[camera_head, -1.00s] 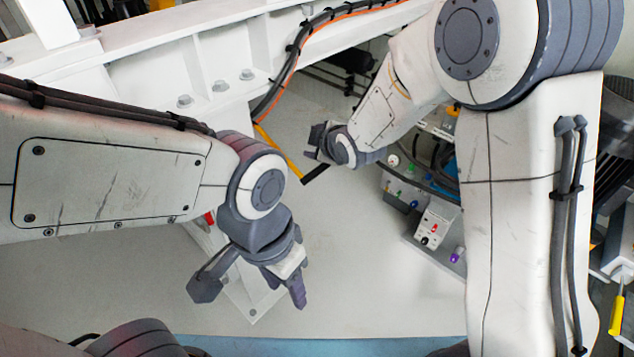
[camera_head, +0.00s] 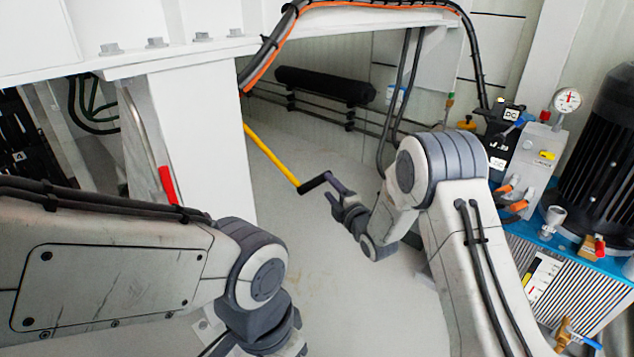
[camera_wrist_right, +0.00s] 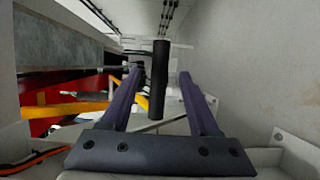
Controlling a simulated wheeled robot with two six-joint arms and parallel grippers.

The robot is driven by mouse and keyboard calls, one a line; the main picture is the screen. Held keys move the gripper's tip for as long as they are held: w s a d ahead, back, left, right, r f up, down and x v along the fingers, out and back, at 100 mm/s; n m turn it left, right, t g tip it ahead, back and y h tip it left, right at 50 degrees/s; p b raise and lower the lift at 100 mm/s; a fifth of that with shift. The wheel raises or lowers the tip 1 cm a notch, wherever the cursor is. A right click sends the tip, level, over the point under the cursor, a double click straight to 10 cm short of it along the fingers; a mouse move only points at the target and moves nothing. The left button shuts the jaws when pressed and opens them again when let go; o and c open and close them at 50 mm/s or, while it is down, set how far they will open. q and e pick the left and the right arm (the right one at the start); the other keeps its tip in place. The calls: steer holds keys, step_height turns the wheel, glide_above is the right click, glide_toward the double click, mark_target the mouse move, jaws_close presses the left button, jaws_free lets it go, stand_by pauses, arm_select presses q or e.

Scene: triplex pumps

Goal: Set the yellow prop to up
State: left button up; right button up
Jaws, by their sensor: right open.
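The yellow prop (camera_head: 270,155) is a slanted yellow bar beside a white post, with a black handle (camera_head: 314,183) at its lower end. My right gripper (camera_head: 334,194) is open close to the handle's right end. In the right wrist view, the black handle (camera_wrist_right: 160,80) stands upright in the gap between the two fingers of this gripper (camera_wrist_right: 161,85). I cannot tell whether either finger touches it. A yellow bar (camera_wrist_right: 65,108) shows left of the fingers there. My left arm's wrist is at the lower edge of the head view; its fingers are cut off.
A white beam (camera_head: 170,45) with bolts and a white post (camera_head: 200,145) stand left of the prop. A red handle (camera_head: 167,185) is on the left. A gauge (camera_head: 567,100) and valves are at the right. The pale floor (camera_head: 320,290) below is clear.

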steer(key=b+x, duration=0.3)
steer(key=x, duration=0.6)
steer(key=shift+b, duration=0.35)
jaws_close()
stand_by(0.9)
